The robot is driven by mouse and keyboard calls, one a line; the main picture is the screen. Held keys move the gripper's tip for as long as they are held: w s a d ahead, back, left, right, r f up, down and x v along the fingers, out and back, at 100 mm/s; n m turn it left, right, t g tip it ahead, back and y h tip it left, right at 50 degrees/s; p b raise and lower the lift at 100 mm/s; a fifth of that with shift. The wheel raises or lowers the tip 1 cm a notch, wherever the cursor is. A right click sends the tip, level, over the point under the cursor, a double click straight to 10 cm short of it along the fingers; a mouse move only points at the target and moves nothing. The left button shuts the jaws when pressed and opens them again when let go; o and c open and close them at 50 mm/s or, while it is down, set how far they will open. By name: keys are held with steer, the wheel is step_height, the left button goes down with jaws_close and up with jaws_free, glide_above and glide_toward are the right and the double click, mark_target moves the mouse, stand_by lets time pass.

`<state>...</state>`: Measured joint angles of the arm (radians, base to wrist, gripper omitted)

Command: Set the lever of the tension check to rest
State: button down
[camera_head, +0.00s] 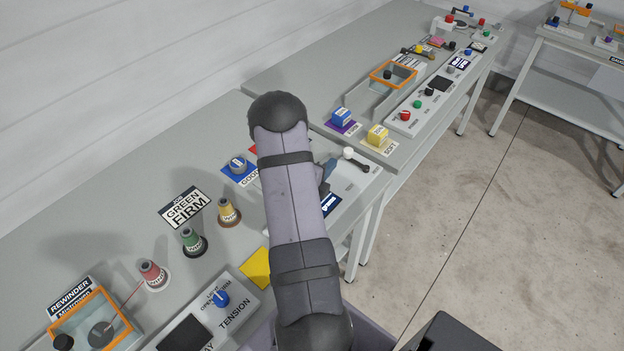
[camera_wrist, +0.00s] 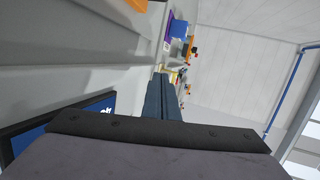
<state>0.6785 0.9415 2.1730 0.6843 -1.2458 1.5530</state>
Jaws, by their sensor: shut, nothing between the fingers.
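A short lever with a white ball knob (camera_head: 348,153) and a dark arm stands near the front right end of the near bench, on a pale panel with a dark blue screen (camera_head: 331,205). This may be the tension check; my arm hides much of the panel and I cannot read its labels. My gripper (camera_head: 328,168) is just left of the lever, its blue fingers partly hidden behind my forearm. In the wrist view the fingers (camera_wrist: 163,98) lie together and hold nothing. The screen (camera_wrist: 95,112) shows at the lower left there. I cannot tell whether the gripper touches the lever.
A box marked TENSION with a blue knob (camera_head: 221,298) is at the front left. Thread cones, including a green one (camera_head: 191,239), and an orange-framed rewinder (camera_head: 93,322) stand left. Blue (camera_head: 341,117) and yellow (camera_head: 377,135) blocks sit beyond the lever on the far bench.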

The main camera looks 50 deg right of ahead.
steer(key=v, duration=0.3)
steer(key=w+b+v, duration=0.1)
steer(key=v, duration=0.2)
steer(key=w+b+v, duration=0.1)
steer(key=v, duration=0.3)
steer(key=shift+a, duration=0.2)
